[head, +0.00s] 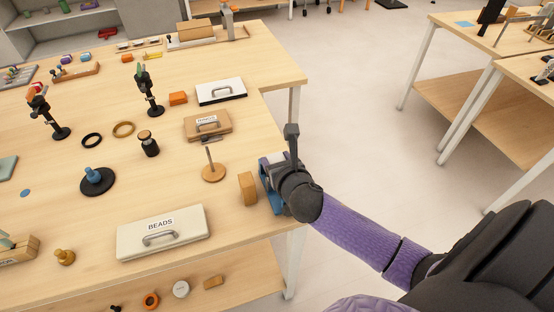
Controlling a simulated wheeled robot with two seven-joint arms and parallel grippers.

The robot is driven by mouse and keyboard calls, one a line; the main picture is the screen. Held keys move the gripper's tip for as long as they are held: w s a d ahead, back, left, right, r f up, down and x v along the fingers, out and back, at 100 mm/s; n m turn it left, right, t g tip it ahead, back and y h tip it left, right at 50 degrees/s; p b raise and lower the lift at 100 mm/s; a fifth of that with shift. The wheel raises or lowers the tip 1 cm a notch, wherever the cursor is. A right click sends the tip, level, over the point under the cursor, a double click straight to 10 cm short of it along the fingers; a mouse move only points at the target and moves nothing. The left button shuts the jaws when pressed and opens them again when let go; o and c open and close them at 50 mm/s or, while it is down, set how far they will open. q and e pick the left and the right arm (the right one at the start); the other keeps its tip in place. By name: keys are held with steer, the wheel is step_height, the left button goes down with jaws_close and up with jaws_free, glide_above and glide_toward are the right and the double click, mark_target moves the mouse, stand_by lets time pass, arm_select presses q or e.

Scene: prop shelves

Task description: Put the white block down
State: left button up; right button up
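My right gripper (269,184) is low over the right edge of the near table, pointing left, at the end of my purple arm. A tan block (248,188) stands upright just left of its fingers. I cannot tell whether they touch. A blue part (272,199) shows at the gripper; I cannot tell whether it is a finger or a separate thing. The gap between the fingers is hidden, so its opening is unclear. I make out no plain white block in this view. My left gripper is not in view.
A white box labelled BEADS (134,243) lies left of the gripper. A round wooden stand with a post (214,173), a tan handled box (193,130) and a white-and-black handled box (208,98) stand farther back. Bare tabletop shows between the BEADS box and the wooden stand.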

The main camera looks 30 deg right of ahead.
steer(key=o, duration=0.4)
steer(key=shift+c, duration=0.2)
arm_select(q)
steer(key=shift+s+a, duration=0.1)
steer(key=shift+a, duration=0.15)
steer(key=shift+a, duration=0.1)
arm_select(e)
steer(key=shift+r, duration=0.1)
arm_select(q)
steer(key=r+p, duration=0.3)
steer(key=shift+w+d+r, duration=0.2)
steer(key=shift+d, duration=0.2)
arm_select(e)
steer(key=v, duration=1.2)
